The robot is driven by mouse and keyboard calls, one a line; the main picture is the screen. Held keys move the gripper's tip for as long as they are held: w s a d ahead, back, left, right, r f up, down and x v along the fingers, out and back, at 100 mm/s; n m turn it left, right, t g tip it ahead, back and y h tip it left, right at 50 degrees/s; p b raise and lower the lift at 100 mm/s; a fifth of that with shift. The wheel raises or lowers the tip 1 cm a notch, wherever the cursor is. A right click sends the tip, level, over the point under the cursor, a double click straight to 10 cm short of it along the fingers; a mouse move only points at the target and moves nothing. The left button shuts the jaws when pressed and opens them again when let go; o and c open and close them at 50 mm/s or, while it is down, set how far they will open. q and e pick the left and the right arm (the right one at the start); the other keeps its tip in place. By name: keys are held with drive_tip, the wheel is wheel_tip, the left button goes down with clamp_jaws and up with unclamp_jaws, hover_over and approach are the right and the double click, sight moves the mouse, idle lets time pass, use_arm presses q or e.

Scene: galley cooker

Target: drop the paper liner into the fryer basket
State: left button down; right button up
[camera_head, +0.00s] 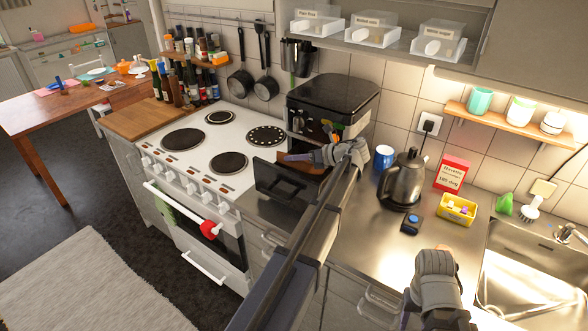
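The fryer (330,93) is a black-topped boxy appliance on the counter right of the stove. A dark open panel (278,184) juts out at its front; the basket inside cannot be made out. A brown sheet (291,166), seemingly the paper liner, shows at the fryer's front, partly covered by my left gripper (288,157). The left fingers point left and lie over or against the sheet; whether they grip it is too small to tell. My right arm's end (438,278) is over the front counter edge; its fingertips do not show clearly.
A dark kettle (402,180), a blue mug (383,157), a yellow tray (457,209) and a small black device (410,223) stand on the counter to the right. The sink (530,265) is at far right. The stove (217,150) adjoins on the left. Clear bins hang above.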

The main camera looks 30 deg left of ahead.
sight(294, 165)
use_arm(q)
wheel_tip(294, 165, down, 2)
drive_tip(key=shift+b, duration=0.45)
drive_tip(key=shift+w+f, duration=0.15)
drive_tip(key=shift+w, duration=0.05)
use_arm(e)
wheel_tip(294, 165, down, 2)
drive_tip(key=shift+f, duration=0.1)
use_arm(q)
drive_tip(key=shift+f+b, duration=0.5)
drive_tip(key=shift+b, duration=0.2)
use_arm(e)
drive_tip(key=shift+f, duration=0.55)
use_arm(q)
drive_tip(key=c, duration=1.1)
unclamp_jaws()
drive_tip(key=shift+r, duration=0.1)
use_arm(e)
drive_tip(key=shift+r, duration=0.1)
